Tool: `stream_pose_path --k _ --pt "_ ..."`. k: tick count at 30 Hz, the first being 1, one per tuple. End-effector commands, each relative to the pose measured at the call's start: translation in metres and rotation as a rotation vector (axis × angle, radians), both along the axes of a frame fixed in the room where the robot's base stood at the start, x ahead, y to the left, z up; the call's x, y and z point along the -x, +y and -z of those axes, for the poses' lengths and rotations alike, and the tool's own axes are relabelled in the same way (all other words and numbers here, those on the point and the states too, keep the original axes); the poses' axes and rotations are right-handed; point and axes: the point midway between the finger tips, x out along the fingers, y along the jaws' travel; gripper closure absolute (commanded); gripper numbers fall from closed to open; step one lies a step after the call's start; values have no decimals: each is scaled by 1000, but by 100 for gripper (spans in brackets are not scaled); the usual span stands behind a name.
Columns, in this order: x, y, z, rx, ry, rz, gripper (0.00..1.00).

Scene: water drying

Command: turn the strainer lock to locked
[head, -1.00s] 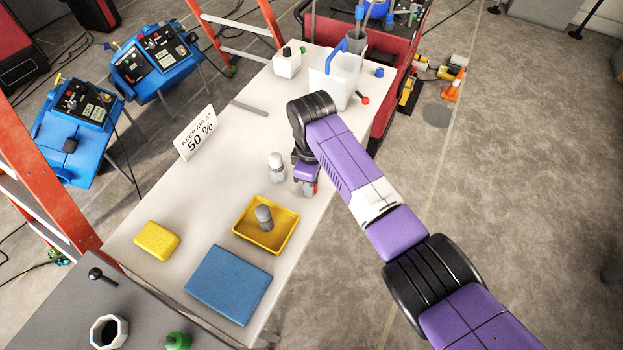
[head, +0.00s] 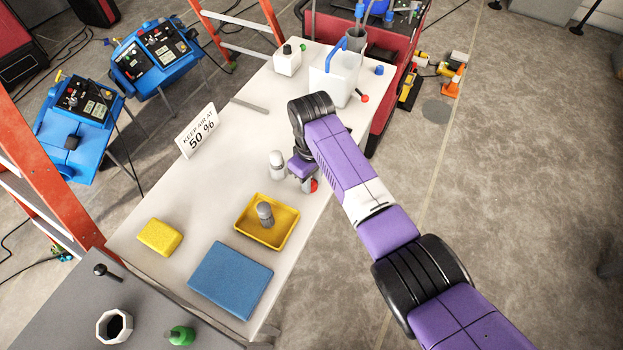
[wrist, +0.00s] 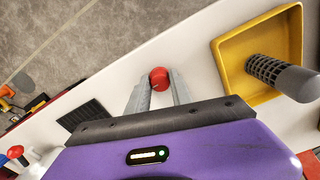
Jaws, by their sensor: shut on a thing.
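A red ball-shaped knob (wrist: 159,78) sits between the fingertips of my gripper (wrist: 159,86) in the wrist view. My gripper is shut on it. In the head view the knob (head: 314,186) shows just below my gripper (head: 307,183), near the right edge of the white table. I take it for the strainer lock's handle; the rest of the lock is hidden by my gripper, so its setting cannot be told. A grey mesh strainer (wrist: 272,70) stands in a yellow tray (wrist: 229,56); they also show in the head view, the tray (head: 285,236) around the strainer (head: 265,212).
A white and grey cylinder (head: 277,163) stands close left of my gripper. A blue pad (head: 230,279), a yellow sponge (head: 160,237) and a "keep air at 50 %" sign (head: 197,132) are on the table (head: 215,205).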

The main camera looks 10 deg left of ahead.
Motion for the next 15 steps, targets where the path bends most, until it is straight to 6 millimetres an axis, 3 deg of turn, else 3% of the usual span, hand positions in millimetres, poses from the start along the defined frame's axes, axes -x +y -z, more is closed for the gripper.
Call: stream_pose_path --k 6,7,9,10,15 --pt "-1 0 -1 -2 -1 1 100" --pt "-1 0 -1 -2 -1 1 70" --pt "-1 0 -1 -2 -1 1 56" --pt "-1 0 -1 -2 -1 0 52" --pt "0 0 0 -1 -1 0 52"
